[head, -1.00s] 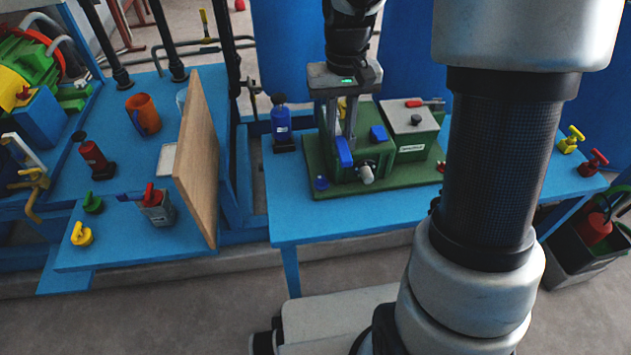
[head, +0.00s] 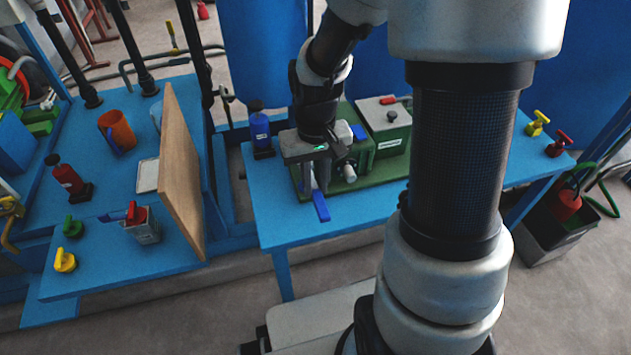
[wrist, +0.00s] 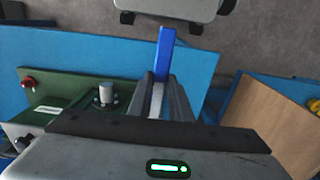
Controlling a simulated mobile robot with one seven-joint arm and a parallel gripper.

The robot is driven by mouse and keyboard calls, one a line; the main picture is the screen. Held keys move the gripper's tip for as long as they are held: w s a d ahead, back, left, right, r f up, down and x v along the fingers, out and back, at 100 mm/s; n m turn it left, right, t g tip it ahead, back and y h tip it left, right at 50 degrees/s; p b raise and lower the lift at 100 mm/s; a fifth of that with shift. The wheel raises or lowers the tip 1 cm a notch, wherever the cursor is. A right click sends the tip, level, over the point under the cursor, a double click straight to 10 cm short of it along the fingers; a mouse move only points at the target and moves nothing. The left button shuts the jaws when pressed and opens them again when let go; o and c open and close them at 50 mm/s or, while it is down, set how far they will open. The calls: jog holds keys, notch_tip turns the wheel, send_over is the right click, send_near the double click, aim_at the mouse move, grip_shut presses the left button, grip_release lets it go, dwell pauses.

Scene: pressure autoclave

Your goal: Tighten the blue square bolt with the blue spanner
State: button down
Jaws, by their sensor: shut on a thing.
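My gripper (head: 317,182) is shut on the blue spanner (head: 321,206) above the front left part of the green base plate. In the wrist view, the spanner's blue handle (wrist: 166,52) sticks out beyond the fingers (wrist: 160,100), with a pale part between them. The handle points toward the table's front edge. I cannot tell whether the spanner touches any bolt.
A green box with a grey lid (head: 384,112) and a grey knob (head: 350,174) stand close right of my gripper. A blue bottle (head: 260,132) stands behind left. A wooden board (head: 183,175) rises further left. The blue table's front strip (head: 290,232) is clear.

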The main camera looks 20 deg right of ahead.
aim_at(315, 189)
jog(key=shift+f+b, duration=2.2)
jog(key=shift+f, duration=0.7)
jog(key=shift+f+b, duration=0.75)
jog(key=shift+f, duration=0.55)
jog(key=c, duration=1.5)
grip_release()
jog(key=shift+c, duration=0.2)
jog(key=shift+r, duration=0.1)
notch_tip(315, 189, up, 17)
jog(key=p, duration=0.5)
jog(key=shift+r, duration=0.2)
jog(key=shift+p, duration=0.4)
